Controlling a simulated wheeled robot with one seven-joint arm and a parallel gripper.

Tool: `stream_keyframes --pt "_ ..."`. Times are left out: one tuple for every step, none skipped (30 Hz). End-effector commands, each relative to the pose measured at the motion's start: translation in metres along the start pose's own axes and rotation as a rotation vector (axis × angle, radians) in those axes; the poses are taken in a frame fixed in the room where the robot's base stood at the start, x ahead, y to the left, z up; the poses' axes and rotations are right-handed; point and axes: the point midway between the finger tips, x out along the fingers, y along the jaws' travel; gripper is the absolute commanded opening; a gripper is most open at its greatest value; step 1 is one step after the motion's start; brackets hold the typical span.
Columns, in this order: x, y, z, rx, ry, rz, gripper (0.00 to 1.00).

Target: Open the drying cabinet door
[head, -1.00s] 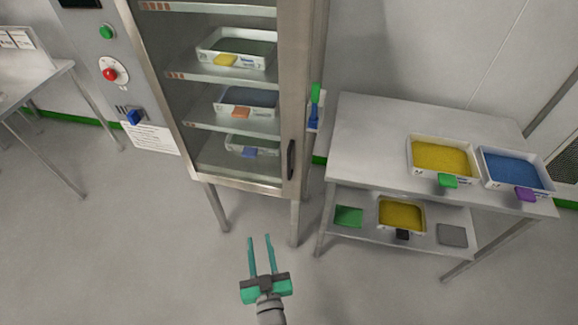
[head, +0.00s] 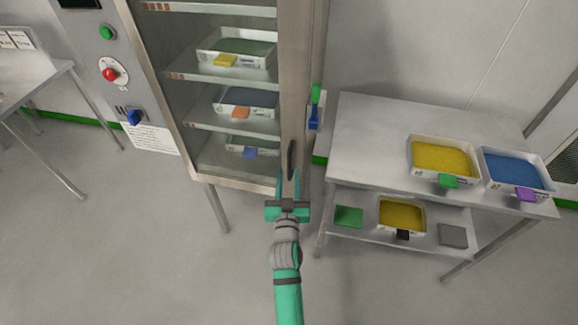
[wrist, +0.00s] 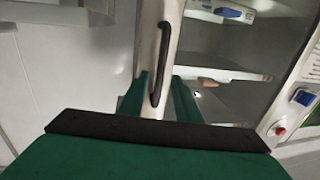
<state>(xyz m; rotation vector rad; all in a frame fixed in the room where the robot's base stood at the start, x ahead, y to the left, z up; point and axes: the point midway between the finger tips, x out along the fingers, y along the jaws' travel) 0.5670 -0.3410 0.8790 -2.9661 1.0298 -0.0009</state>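The drying cabinet (head: 291,60) stands at centre-left in the head view, its door shut. Trays show through the door's glass (head: 215,95). A dark vertical handle (head: 291,160) sits low on the door's right-hand frame; it also shows in the wrist view (wrist: 164,50). My gripper (head: 289,182) is open and empty, at the lower end of the handle in the head view. In the wrist view, my gripper's (wrist: 160,76) two green fingers lie on either side of the handle's lower part. I cannot tell whether the fingers reach around it or touch the door.
A steel table (head: 375,130) with a lower shelf stands close on the right, holding trays of yellow and blue material. A control panel with a red knob (head: 110,75) is left of the glass. Another table (head: 30,80) is at far left. The floor in front is clear.

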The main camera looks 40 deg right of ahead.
Motion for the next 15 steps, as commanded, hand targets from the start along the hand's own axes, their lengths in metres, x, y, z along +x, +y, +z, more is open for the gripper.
stream_keyframes --pt "0.01 0.0 -0.001 0.0 0.002 0.001 0.3" --pt "0.014 0.0 0.0 0.0 0.001 0.001 0.3" --pt "0.02 0.0 -0.001 0.0 0.002 0.0 0.3" --pt "0.024 0.0 -0.001 0.0 0.002 0.0 0.3" --pt "0.028 0.0 0.0 0.0 0.0 0.0 0.3" --pt "0.033 0.0 0.0 0.0 0.001 0.0 0.3" --pt "0.036 0.0 -0.001 0.0 0.001 0.0 0.3" --pt "0.038 0.0 0.0 0.0 0.0 0.0 0.3" --pt "0.041 0.0 0.0 0.0 0.0 -0.001 0.3" --pt "0.043 0.0 0.0 0.0 0.0 -0.001 0.3" --pt "0.045 0.0 0.0 0.0 0.001 -0.001 0.3" --pt "0.047 0.0 0.0 0.0 0.001 -0.001 0.3" --pt "0.048 0.0 0.0 0.0 0.001 -0.001 0.3" --pt "0.048 0.0 0.0 0.0 0.0 -0.001 0.3" --pt "0.049 0.0 0.0 0.0 0.0 -0.001 0.3"
